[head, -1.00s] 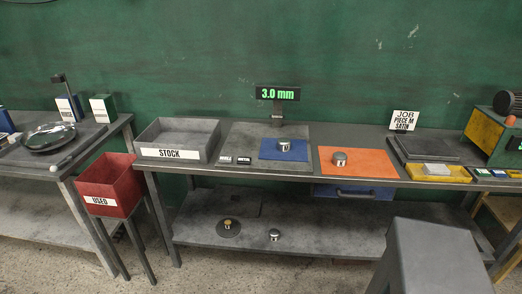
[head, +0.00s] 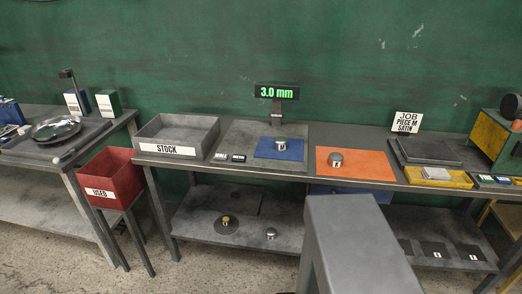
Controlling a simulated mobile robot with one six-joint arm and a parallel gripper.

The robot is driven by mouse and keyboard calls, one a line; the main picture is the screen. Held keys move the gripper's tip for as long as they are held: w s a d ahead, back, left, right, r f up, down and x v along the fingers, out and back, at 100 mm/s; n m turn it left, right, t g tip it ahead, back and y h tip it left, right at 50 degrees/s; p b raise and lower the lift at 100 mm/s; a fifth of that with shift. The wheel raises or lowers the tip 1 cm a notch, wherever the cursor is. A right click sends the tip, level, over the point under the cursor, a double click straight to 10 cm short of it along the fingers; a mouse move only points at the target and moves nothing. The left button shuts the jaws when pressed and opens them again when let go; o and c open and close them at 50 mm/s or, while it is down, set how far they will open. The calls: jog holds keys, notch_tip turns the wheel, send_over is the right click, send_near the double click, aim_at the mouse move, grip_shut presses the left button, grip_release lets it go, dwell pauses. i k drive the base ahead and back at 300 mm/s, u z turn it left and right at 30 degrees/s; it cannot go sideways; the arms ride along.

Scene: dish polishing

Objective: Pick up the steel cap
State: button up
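Several small steel, cap-like pieces are in the head view, and I cannot tell for sure which one is the steel cap. One steel piece (head: 336,159) stands on the orange mat (head: 373,165). Another steel piece (head: 280,143) stands on the blue mat (head: 264,150), below the green "3.0 mm" display (head: 277,92). A smaller steel piece (head: 271,233) sits on the lower shelf beside a grey disc (head: 231,230) with a brass-coloured knob (head: 226,219). My gripper is out of view.
A tall grey stand (head: 360,235) blocks the front of the bench's lower right. The STOCK tray (head: 183,128) looks empty. A red USED bin (head: 112,176) stands left of the bench. A yellow tray (head: 445,180) and JOB sign (head: 407,122) are at right.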

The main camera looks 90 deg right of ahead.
aim_at(279, 142)
jog(key=u, duration=0.05)
jog(key=k, duration=2.4)
jog(key=z, duration=0.55)
jog(key=i, duration=0.2)
jog(key=u, duration=0.1)
